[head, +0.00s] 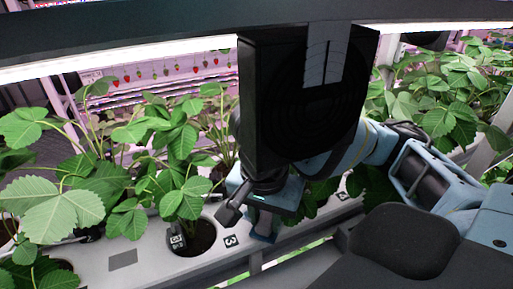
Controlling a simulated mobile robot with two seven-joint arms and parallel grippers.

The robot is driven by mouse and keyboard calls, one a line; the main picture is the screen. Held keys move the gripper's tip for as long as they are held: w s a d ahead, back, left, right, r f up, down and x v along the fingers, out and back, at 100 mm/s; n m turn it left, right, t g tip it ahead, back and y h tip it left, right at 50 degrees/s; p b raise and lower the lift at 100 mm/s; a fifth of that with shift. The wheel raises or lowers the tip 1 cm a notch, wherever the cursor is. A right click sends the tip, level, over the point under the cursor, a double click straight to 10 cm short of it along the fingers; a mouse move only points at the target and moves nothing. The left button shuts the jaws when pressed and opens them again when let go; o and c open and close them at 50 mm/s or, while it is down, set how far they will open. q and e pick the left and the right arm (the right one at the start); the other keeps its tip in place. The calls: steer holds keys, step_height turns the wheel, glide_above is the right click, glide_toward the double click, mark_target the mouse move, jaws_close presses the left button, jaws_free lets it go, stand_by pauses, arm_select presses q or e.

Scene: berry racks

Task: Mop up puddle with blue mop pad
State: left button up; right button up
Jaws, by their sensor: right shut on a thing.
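My right arm comes in from the right, behind the black fan-like box. Its gripper (246,216) is over the white planter shelf, near the label marked 3. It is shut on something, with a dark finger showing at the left. A small blue piece (263,232) shows below the gripper and looks like the blue mop pad, but it is mostly hidden. I cannot make out a puddle; the shelf under and behind the gripper is partly hidden. My left gripper is not in view.
The black box (300,110) hangs from the dark overhead bar (150,22) close in front. Strawberry plants (180,150) stand in round holes along the white shelf (85,262). A grey rectangle (123,260) lies on the shelf at the left. More plants (445,100) fill the right back.

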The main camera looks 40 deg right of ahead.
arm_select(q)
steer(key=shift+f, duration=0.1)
arm_select(e)
steer(key=shift+s+a+f, duration=0.1)
steer(key=shift+f, duration=0.05)
steer(key=shift+f, duration=0.2)
steer(key=shift+w+d+b, duration=0.2)
steer(key=shift+w+b, duration=0.2)
steer(key=shift+w, duration=0.3)
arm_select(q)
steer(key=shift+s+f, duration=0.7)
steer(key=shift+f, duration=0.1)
arm_select(e)
steer(key=shift+w+d+r, duration=0.1)
steer(key=shift+w+d, duration=0.1)
steer(key=shift+w, duration=0.3)
steer(key=shift+w+d, duration=0.15)
steer(key=shift+w, duration=0.35)
steer(key=shift+w, duration=0.1)
steer(key=shift+w+d+r+b, duration=0.1)
steer(key=shift+w+d+b, duration=0.2)
steer(key=shift+w, duration=0.55)
steer(key=shift+w+d+r+b, duration=0.1)
steer(key=shift+w+d+b, duration=0.15)
steer(key=shift+w, duration=0.55)
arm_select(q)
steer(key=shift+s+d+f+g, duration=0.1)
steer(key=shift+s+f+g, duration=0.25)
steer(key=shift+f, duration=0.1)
